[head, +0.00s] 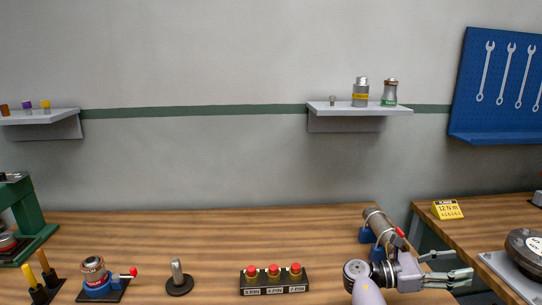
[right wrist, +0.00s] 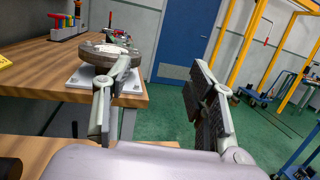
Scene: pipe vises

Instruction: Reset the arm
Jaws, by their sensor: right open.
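My right arm comes in from the bottom of the head view, with its wrist at the front right of the wooden bench (head: 210,235). My right gripper (head: 456,265) points to the right, past the bench's right end. In the right wrist view its two fingers (right wrist: 163,75) stand wide apart with nothing between them. Left of and behind the wrist, a blue vise (head: 367,235) holds a grey pipe (head: 378,221); the arm partly hides it. My left gripper is not in view.
A second bench on the right carries a yellow torque sign (head: 447,209) and a dark round disc (head: 527,245) on a white plate. A small vise (head: 98,283), a black stand (head: 179,285) and a red-button box (head: 274,280) stand along the front. The bench middle is clear.

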